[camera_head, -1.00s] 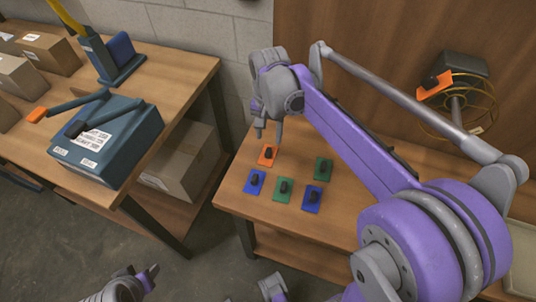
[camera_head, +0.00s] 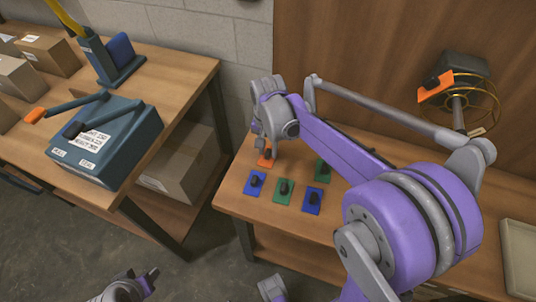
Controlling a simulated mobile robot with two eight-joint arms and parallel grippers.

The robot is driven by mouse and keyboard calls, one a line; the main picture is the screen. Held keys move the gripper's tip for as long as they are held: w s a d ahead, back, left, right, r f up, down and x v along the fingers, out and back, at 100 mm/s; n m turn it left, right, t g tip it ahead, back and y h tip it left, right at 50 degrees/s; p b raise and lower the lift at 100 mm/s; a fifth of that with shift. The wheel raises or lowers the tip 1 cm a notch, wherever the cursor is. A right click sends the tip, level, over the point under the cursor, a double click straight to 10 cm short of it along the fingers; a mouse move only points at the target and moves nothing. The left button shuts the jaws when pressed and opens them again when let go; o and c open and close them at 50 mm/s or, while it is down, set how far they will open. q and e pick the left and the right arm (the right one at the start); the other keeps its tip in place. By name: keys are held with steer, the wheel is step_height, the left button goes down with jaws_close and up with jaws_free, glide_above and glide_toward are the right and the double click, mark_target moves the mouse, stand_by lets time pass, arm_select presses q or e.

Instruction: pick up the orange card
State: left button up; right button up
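An orange card (camera_head: 264,160) with a black knob lies at the back left of the right-hand table. My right gripper (camera_head: 265,146) points down right over it, with its fingertips at the card's knob. The fingertips are small and partly hidden, so I cannot tell whether they are open or closed on the knob. Grey and purple parts of my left arm show at the bottom edge, and the state of its gripper is not clear. Another orange card (camera_head: 436,86) with a black knob is up by the wire stand at the back right.
Two blue cards (camera_head: 255,184) (camera_head: 313,201) and two green cards (camera_head: 283,192) (camera_head: 322,170) with black knobs lie close by. A wire stand (camera_head: 459,104) is at the back right. A blue box (camera_head: 107,150) sits on the left table (camera_head: 178,85). A floor gap separates the tables.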

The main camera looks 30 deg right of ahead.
jaws_close()
